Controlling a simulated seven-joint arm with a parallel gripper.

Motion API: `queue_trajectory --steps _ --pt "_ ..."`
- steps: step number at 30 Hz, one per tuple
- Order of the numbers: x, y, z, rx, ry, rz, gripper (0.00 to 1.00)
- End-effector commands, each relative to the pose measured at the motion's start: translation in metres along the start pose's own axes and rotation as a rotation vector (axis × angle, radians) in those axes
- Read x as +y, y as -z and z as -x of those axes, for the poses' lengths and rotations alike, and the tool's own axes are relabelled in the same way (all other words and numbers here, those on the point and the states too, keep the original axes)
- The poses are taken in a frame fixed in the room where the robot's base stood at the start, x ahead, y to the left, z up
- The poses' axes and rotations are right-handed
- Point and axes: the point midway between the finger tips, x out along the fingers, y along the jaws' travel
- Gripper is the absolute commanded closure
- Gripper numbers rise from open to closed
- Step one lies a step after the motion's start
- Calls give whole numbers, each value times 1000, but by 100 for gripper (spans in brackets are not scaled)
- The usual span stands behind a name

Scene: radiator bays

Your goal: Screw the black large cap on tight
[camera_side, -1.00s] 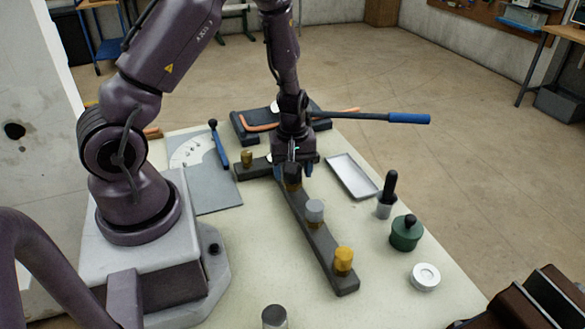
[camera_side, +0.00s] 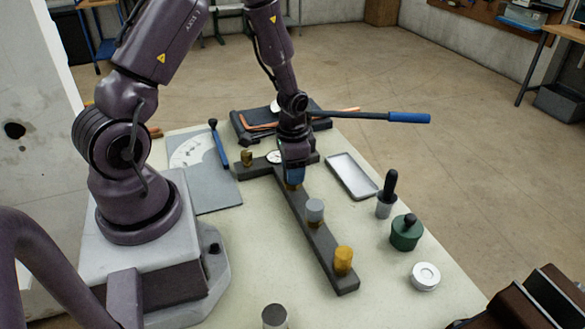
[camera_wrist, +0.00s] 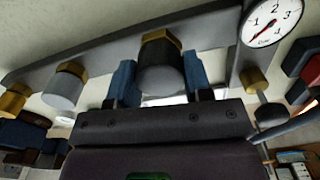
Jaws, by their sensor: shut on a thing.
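The black large cap (camera_wrist: 160,66) sits on a brass hexagonal collar (camera_wrist: 161,38) on the grey bar (camera_wrist: 110,52). It looks upright there in the wrist view. My gripper (camera_wrist: 158,80) has one blue finger on either side of the cap and is shut on it. In the side view my gripper (camera_side: 295,176) is low over the bar (camera_side: 325,250), and its fingers hide the cap. Only some brass shows under the fingers. A round white gauge (camera_wrist: 272,18) marked 1, 2, 3 stands beside the bar, its red needle near the low end.
A blue-handled lever (camera_side: 408,118) reaches out right of my wrist. An empty tray (camera_side: 352,176) and a green pot (camera_side: 406,233) lie right.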

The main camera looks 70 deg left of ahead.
Motion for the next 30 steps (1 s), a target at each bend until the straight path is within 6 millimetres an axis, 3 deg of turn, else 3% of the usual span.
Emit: queue_trajectory --steps 9,15,19,25,26,27,30 --pt "-1 0 -1 1 -1 -750 84" --pt "-1 0 -1 0 0 -1139 84" --pt "0 0 -1 0 1 -1235 83" --pt "0 0 -1 0 1 -1240 84" --pt "0 0 -1 0 1 -1239 49" --pt "0 0 -1 0 1 -1239 40" --pt "0 0 -1 0 1 -1236 38"
